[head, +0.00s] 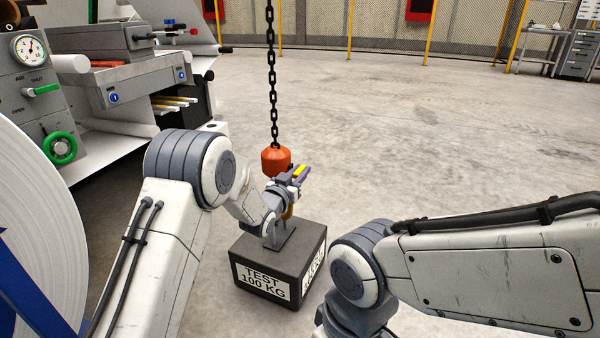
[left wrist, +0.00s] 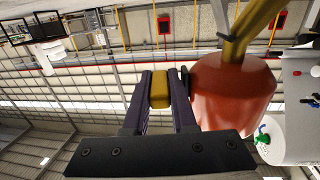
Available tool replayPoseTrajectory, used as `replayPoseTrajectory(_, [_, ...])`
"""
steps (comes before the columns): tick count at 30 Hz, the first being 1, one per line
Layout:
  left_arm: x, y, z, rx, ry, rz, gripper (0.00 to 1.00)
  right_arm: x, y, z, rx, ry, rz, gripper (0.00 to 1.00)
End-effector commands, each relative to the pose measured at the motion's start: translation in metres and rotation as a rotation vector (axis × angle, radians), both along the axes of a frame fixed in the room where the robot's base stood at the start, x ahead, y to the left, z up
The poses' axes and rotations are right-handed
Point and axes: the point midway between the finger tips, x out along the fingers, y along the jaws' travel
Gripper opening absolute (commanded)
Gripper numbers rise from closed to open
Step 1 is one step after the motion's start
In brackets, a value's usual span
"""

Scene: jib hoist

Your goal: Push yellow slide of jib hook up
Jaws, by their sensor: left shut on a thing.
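The orange jib hook block (head: 275,160) hangs on a black chain (head: 272,80) above a dark test weight (head: 258,247). My left gripper (head: 300,173) is beside the block, on its right side. In the left wrist view the fingers of my left gripper (left wrist: 160,91) are shut on the yellow slide (left wrist: 160,86), which sits between their tips. The orange block (left wrist: 232,92) is right of the fingers, with the yellow hook (left wrist: 252,25) coming out of it. My left wrist partly hides the hook in the head view. My right gripper does not show.
A grey machine with a gauge (head: 28,47) and a green knob (head: 59,147) stands at the left. A large white roll (head: 30,200) is at the lower left. The concrete floor at the right and behind the block is clear.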

Motion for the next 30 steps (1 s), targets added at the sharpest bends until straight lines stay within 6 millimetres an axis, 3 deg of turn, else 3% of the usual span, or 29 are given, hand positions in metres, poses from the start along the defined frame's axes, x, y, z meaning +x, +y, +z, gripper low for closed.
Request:
replayPoseTrajectory(6, [0.0,0.0,0.004,0.0,-0.001,0.0,0.0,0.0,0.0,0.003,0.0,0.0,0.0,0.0])
replayPoseTrajectory(14, [0.0,0.0,0.035,-0.002,-0.004,0.0,0.0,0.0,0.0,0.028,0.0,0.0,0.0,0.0])
replayPoseTrajectory(23, [0.001,0.0,0.036,-0.003,-0.009,0.0,0.0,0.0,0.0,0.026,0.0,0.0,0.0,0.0])
replayPoseTrajectory(24, [0.001,0.0,0.037,-0.003,-0.009,0.0,0.36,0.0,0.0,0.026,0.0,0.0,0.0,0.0])
replayPoseTrajectory(30, [0.0,0.0,0.034,-0.002,-0.005,0.0,0.38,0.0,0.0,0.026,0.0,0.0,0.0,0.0])
